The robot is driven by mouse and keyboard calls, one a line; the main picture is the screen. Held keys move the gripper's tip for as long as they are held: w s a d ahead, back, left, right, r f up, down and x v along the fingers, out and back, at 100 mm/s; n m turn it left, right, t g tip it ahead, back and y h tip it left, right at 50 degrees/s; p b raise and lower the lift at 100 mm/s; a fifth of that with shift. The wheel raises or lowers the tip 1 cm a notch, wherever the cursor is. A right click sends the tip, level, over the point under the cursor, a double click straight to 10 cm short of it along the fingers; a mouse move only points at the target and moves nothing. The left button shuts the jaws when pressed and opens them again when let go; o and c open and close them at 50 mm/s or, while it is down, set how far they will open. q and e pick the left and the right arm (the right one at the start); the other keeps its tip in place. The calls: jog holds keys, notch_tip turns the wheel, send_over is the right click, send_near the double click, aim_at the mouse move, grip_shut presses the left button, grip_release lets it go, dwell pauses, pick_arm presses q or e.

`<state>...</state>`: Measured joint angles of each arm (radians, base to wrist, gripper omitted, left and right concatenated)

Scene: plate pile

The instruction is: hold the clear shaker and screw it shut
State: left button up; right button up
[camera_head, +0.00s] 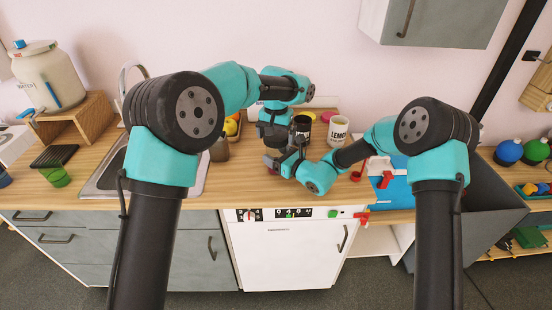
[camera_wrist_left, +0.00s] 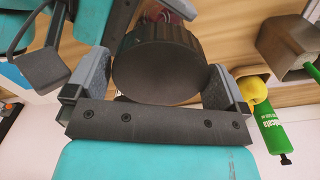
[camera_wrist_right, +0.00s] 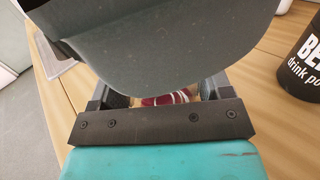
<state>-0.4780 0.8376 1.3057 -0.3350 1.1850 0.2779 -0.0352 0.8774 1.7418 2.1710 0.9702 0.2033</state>
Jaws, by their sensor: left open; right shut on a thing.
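A round black lid (camera_wrist_left: 160,65) fills the space between the fingers of my left gripper (camera_wrist_left: 157,72) in the left wrist view. Those fingers are open on either side of it; whether they touch it I cannot tell. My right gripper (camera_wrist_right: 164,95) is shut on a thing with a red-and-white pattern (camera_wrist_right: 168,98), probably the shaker. Only a strip of it shows; a large grey curved shape (camera_wrist_right: 160,45) covers the rest.
The wooden counter (camera_head: 240,178) holds a black jar (camera_head: 302,124) and a white tub (camera_head: 337,130) behind the grippers. A brown container (camera_head: 219,150) stands to their left, by the sink (camera_head: 105,175). A blue tray (camera_head: 392,190) with red items lies at right. A green bottle (camera_wrist_left: 272,128) shows beside the left gripper.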

pick_arm(q)
jog(key=c, duration=0.8)
jog(key=o, duration=0.8)
notch_tip(320, 180, up, 12)
